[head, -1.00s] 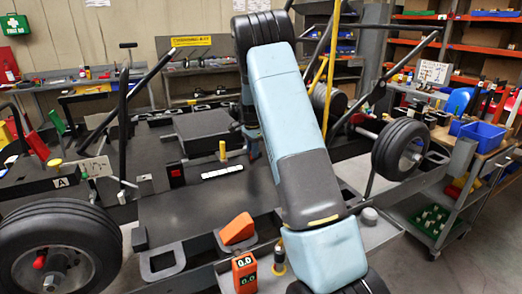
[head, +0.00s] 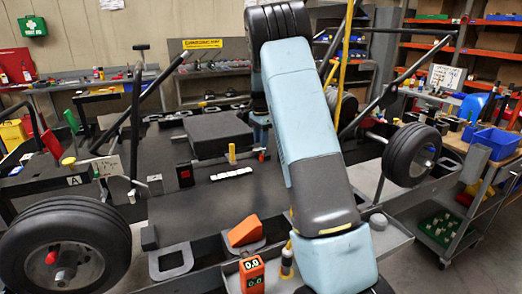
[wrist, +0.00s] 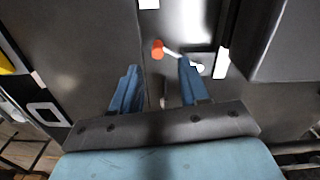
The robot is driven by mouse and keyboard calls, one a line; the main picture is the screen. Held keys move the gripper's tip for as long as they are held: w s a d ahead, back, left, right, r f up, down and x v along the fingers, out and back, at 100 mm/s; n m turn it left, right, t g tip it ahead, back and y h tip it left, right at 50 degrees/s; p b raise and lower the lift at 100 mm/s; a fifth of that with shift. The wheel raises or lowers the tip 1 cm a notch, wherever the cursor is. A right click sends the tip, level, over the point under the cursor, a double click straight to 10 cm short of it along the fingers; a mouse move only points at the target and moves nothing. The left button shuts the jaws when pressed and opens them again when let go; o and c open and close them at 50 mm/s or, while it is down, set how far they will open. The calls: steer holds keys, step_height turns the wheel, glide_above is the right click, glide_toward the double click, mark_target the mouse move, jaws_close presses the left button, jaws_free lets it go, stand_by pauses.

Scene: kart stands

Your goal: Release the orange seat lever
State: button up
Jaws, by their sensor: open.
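The seat lever shows in the wrist view as an orange knob (wrist: 157,48) on a thin silver rod, which runs right to a pale end near the right finger. My gripper (wrist: 160,70) is open, with its two blue fingers spread and nothing between them that I can see held. The knob lies just beyond the fingertips, nearer the left one. In the head view my gripper (head: 260,130) points down over the kart floor beside the black seat (head: 218,134). A small orange spot, likely the knob (head: 262,156), shows just below it.
A yellow-topped post (head: 232,154) and a white strip (head: 231,174) are on the kart floor left of the gripper. An orange block (head: 245,231) and an orange display (head: 252,275) are at the near side. Black frame bars rise on both sides.

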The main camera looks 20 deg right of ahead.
step_height(320, 180, up, 7)
stand_by(0.3)
stand_by(0.4)
steer(key=s+a+r+n+t, duration=0.1)
steer(key=s+a+r+n, duration=0.3)
steer(key=s+r, duration=0.5)
steer(key=s+a+r+n+t, duration=0.25)
steer(key=s+r, duration=0.25)
steer(key=s, duration=0.7)
steer(key=s+a+f+n, duration=0.1)
steer(key=s+a+n, duration=0.1)
steer(key=s, duration=0.6)
steer(key=s+a+f+n+t, duration=0.1)
steer(key=s+n, duration=0.3)
steer(key=s, duration=0.4)
steer(key=s+a+f+n+t, duration=0.1)
steer(key=s+a+n, duration=0.2)
steer(key=s, duration=0.6)
steer(key=shift+a+f, duration=0.2)
steer(key=shift+a, duration=0.2)
